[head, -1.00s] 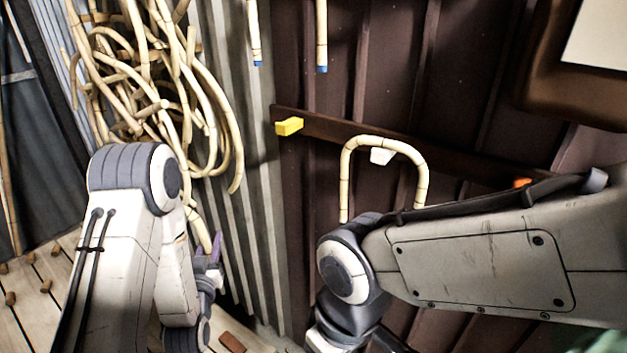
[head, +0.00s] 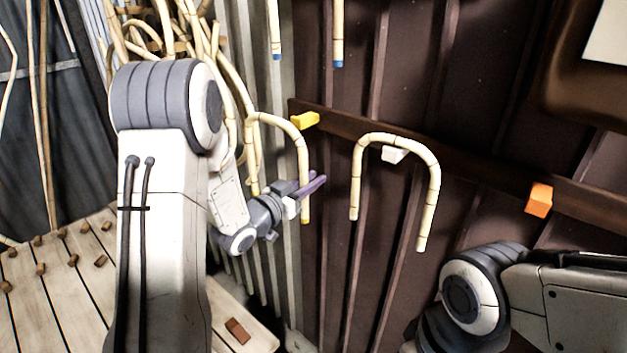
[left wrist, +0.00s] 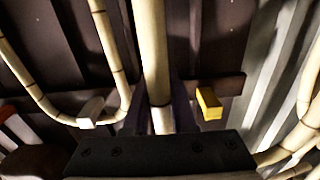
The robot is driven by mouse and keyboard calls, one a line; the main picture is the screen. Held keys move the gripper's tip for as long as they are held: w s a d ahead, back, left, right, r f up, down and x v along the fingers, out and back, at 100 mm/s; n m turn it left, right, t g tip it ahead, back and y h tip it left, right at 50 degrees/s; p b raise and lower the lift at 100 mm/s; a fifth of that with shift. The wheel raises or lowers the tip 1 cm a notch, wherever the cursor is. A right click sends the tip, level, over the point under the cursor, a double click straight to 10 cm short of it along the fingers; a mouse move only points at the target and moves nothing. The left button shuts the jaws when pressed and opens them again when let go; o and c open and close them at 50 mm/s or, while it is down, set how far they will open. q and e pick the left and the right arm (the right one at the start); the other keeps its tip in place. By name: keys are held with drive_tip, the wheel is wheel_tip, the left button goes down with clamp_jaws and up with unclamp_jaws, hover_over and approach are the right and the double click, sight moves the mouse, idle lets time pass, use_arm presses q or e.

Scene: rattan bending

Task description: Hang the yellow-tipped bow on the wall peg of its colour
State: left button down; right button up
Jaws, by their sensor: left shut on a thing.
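The yellow-tipped bow (head: 302,150) is an upright arch of pale jointed rattan, open end down, with yellow at its leg ends. My left gripper (head: 312,186) has purple fingers and is shut on the bow's right leg, low down. That leg also runs up the middle of the left wrist view (left wrist: 154,50). The yellow peg (head: 306,121) sticks out from the dark wall rail, right beside the bow's upper right curve. It also shows in the left wrist view (left wrist: 208,102), apart from the held leg. My right gripper is out of view.
A second bow (head: 434,190) hangs on the white peg (head: 396,155) to the right. An orange peg (head: 539,200) is farther right and bare. Blue-tipped legs (head: 338,50) hang above. Rattan coils (head: 225,75) crowd the wall behind the left arm.

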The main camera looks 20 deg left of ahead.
use_arm(q)
drive_tip(key=p, duration=0.2)
approach(346, 161)
drive_tip(key=shift+r+x, duration=0.2)
drive_tip(key=shift+x, duration=1.05)
drive_tip(key=shift+r+x, duration=0.25)
drive_tip(key=shift+x, duration=1)
drive_tip(key=shift+w+d+f+b, duration=0.1)
drive_tip(key=shift+w+f+b, duration=0.45)
drive_tip(key=shift+b, duration=0.35)
drive_tip(key=shift+w, duration=0.15)
drive_tip(key=c, duration=0.7)
unclamp_jaws()
drive_tip(key=shift+o, duration=0.2)
drive_tip(key=shift+b, duration=0.3)
